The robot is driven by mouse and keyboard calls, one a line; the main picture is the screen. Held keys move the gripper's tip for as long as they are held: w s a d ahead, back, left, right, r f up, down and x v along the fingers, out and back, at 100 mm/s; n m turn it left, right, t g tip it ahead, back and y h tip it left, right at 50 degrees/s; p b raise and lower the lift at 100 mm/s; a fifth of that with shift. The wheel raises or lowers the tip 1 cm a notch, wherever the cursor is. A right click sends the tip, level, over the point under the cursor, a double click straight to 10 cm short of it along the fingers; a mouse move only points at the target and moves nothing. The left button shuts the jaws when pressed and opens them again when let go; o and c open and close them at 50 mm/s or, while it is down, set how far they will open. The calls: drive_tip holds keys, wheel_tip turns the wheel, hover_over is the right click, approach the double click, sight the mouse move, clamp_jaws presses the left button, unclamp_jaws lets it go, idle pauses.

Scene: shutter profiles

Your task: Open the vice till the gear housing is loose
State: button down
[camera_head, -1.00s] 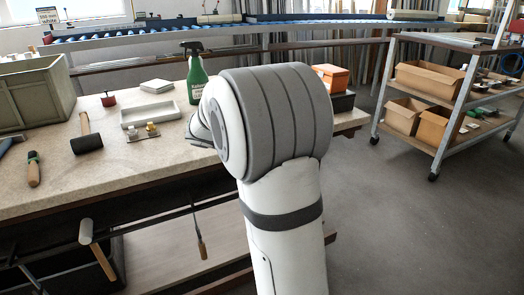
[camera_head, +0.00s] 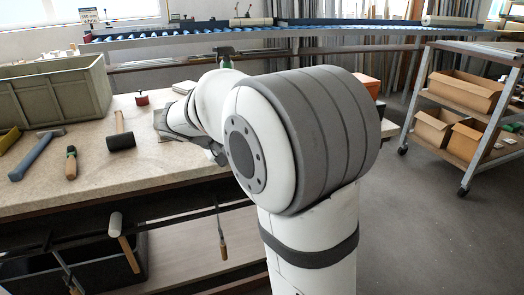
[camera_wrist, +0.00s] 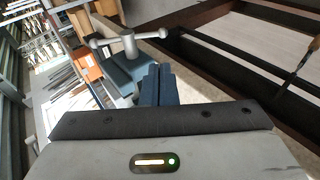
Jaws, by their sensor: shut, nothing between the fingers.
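In the wrist view, a blue-grey vice (camera_wrist: 122,74) sits beyond my fingers, with its pale metal T-handle (camera_wrist: 129,43) with round knob ends facing up in the picture. My gripper (camera_wrist: 158,72) is shut with nothing between its dark fingers. The fingers overlap the right part of the vice in the picture and point toward the handle. I cannot tell whether they touch the vice. I cannot make out the gear housing in either view.
A trolley with cardboard boxes (camera_head: 466,90) stands at right. Orange boxes (camera_wrist: 85,62) lie beyond the vice.

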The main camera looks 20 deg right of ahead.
drive_tip(key=c, duration=2.2)
unclamp_jaws()
drive_tip(key=shift+a, duration=0.1)
drive_tip(key=c, duration=2)
unclamp_jaws()
drive_tip(key=shift+f, duration=0.1)
drive_tip(key=o, duration=0.6)
drive_tip(key=d+f+t+y, duration=0.1)
drive_tip(key=d+f, duration=0.1)
drive_tip(key=d+f+t+y+b, duration=0.1)
drive_tip(key=d+f, duration=0.1)
drive_tip(key=d+f+y+b, duration=0.1)
drive_tip(key=d+f, duration=0.1)
drive_tip(key=f, duration=0.1)
drive_tip(key=shift+s+t, duration=0.2)
drive_tip(key=shift+t, duration=0.2)
drive_tip(key=shift+o, duration=1.2)
drive_tip(key=d+f+t+y, duration=0.1)
drive_tip(key=s+d+f+m+t+y+b, duration=0.1)
drive_tip(key=d+t, duration=0.1)
drive_tip(key=shift+f, duration=0.2)
drive_tip(key=s+d+r+t+y+b, duration=0.45)
drive_tip(key=d+t, duration=0.35)
drive_tip(key=t, duration=0.3)
drive_tip(key=shift+h, duration=0.35)
drive_tip(key=shift+w+d+b, duration=0.1)
drive_tip(key=shift+w+b, duration=0.45)
drive_tip(key=shift+w, duration=3.05)
clamp_jaws()
